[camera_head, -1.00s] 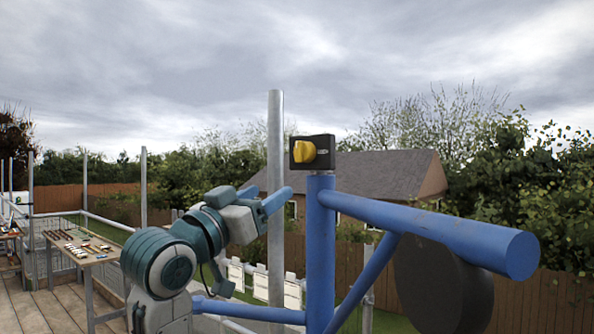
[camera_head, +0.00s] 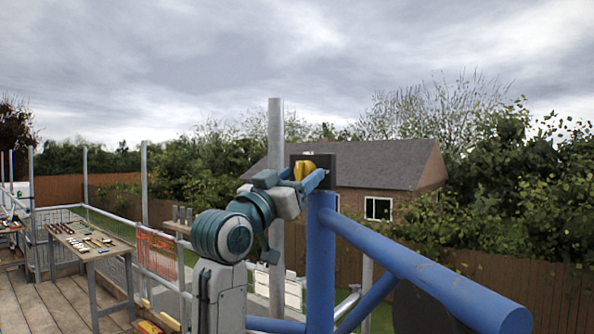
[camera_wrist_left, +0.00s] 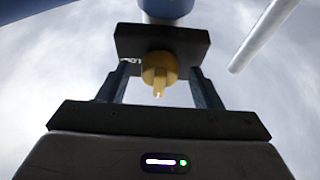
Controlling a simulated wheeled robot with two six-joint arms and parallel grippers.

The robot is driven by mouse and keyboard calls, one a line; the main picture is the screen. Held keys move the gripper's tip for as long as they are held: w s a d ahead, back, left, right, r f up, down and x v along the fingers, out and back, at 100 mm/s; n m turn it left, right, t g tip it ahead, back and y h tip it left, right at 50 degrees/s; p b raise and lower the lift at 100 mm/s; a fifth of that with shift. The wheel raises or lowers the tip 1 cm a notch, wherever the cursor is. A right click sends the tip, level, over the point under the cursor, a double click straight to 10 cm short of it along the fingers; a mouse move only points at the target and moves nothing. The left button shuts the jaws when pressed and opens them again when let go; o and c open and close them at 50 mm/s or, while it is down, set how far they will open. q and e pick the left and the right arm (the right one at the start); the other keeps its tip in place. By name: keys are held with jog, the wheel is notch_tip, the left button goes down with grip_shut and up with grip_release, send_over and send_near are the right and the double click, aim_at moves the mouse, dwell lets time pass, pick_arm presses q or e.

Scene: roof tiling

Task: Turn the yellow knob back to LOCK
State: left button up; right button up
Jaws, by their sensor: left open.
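The yellow knob (camera_head: 304,170) sits on the face of a black box (camera_head: 325,161) on top of a blue post (camera_head: 320,262). My left gripper (camera_head: 306,180) is raised right at the knob and partly covers it in the head view. In the left wrist view the knob (camera_wrist_left: 159,72) lies between the two open fingers of my left gripper (camera_wrist_left: 159,88), with a gap on each side. Part of a white label (camera_wrist_left: 130,62) shows on the black box (camera_wrist_left: 190,40), but I cannot read it fully. My right gripper is not in view.
A blue beam (camera_head: 430,270) runs from the post toward the lower right. A grey upright pole (camera_head: 275,200) stands close behind my left arm. A table with small items (camera_head: 88,243) stands on the deck at the left.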

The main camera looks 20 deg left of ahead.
pick_arm(q)
jog(key=c, duration=1)
